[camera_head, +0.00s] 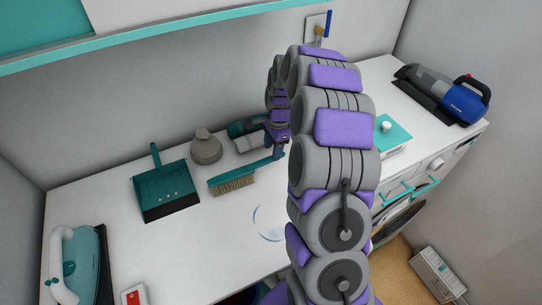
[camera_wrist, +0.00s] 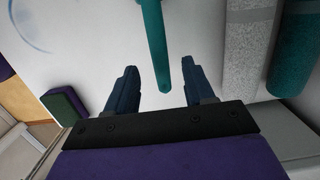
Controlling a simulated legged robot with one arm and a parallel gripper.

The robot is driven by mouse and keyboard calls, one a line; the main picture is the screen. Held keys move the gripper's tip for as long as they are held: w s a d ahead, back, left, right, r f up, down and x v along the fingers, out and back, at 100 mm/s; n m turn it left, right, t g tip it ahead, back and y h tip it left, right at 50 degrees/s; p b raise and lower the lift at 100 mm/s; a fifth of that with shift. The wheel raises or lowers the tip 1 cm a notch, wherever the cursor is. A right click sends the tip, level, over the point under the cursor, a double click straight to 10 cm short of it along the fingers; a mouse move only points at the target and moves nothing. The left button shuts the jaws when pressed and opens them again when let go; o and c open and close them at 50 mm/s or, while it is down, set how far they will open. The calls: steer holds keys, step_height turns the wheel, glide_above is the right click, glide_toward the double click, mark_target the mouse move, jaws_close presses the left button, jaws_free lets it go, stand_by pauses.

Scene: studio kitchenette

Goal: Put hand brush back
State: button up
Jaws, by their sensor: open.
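The hand brush (camera_head: 234,183) lies on the white counter, with pale bristles toward the front and a teal handle pointing right. The teal dustpan (camera_head: 165,188) lies to its left, handle toward the wall. My gripper (camera_head: 279,151) is at the handle's right end. In the wrist view my open gripper (camera_wrist: 160,80) has one finger on each side of the teal handle (camera_wrist: 152,40), whose end lies between them with gaps on both sides. I cannot tell the height of the fingers over the handle. The bristles are out of the wrist view.
A teal iron (camera_head: 76,268) is at front left. A handheld vacuum (camera_head: 447,95) and a teal-topped box (camera_head: 392,137) are to the right. A shelf (camera_head: 160,32) hangs above. The front counter is mostly clear.

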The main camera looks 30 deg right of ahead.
step_height(320, 180, up, 7)
steer(key=s+a+r+n+g, duration=0.1)
steer(key=s+a+r+n, duration=0.45)
steer(key=s, duration=0.25)
steer(key=s+a+r+n, duration=0.4)
steer(key=s+a, duration=0.2)
steer(key=s, duration=0.2)
steer(key=s+a+n, duration=0.2)
steer(key=s+n, duration=0.2)
steer(key=s, duration=0.7)
steer(key=s+a+n+g+h, duration=0.1)
steer(key=s+n, duration=0.3)
steer(key=s, duration=0.6)
steer(key=shift+s+a+f+p, duration=0.35)
steer(key=shift+s+a, duration=0.05)
steer(key=shift+a, duration=0.1)
steer(key=shift+f+n, duration=0.25)
